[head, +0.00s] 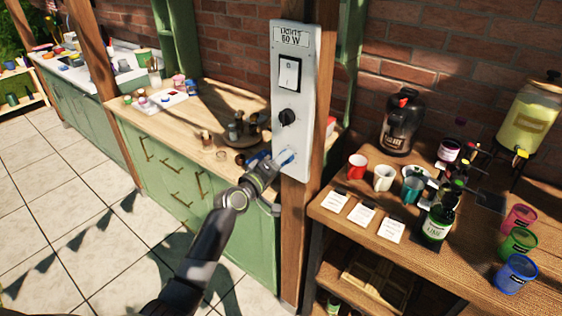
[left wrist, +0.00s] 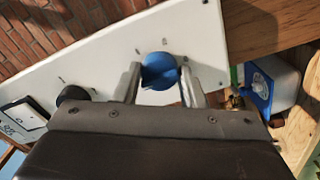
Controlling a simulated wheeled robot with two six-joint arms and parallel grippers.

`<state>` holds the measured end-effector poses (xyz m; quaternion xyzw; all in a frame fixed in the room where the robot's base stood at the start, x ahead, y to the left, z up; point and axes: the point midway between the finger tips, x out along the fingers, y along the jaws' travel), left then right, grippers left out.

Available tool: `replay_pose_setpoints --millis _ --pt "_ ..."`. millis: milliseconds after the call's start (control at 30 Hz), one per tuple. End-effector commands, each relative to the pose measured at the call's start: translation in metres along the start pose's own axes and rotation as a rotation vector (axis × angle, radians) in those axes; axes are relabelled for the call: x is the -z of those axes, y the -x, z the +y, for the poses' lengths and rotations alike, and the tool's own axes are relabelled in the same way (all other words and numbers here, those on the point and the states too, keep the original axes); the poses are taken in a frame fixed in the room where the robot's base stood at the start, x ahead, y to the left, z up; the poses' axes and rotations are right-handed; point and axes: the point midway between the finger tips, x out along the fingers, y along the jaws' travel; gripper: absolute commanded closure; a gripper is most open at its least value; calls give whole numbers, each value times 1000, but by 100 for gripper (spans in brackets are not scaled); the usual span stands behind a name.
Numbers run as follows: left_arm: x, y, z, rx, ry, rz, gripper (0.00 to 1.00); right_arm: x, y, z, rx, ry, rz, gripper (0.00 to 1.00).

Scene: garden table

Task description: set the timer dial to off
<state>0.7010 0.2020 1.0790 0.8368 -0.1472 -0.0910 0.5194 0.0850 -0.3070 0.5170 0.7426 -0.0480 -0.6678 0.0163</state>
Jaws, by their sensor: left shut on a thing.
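A white control panel (head: 293,100) is fixed upright on a wooden post. It carries a label, a white rocker switch (head: 289,74), a black knob (head: 287,117) and, lowest, a blue dial (head: 287,157). My left gripper (head: 274,165) is at the blue dial. In the left wrist view the two fingers of the left gripper (left wrist: 160,76) stand on either side of the blue dial (left wrist: 158,66), shut on it. Small marks show on the panel around the dial, too small to read. The dial's pointer cannot be made out. My right gripper is not in view.
A wooden table (head: 463,257) at right holds cups, bottles, cards and a drink dispenser (head: 529,117). Behind the post at left is a green cabinet (head: 165,165) with a wooden top bearing small items. The tiled floor (head: 60,225) at left is clear.

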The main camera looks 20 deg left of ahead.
Motion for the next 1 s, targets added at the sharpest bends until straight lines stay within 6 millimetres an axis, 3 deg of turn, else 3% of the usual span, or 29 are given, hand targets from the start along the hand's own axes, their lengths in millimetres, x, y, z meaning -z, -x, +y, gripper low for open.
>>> replay_pose_setpoints --millis 167,200,333,733,1000 --pt "-1 0 -1 1 3 -1 86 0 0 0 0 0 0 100" --pt "-1 0 -1 1 3 -1 59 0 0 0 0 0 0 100" --pt "0 0 -1 1 2 -1 42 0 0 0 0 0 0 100" --pt "0 6 -1 0 0 0 42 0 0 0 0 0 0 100" --pt "0 46 -2 1 -1 0 42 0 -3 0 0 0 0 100"
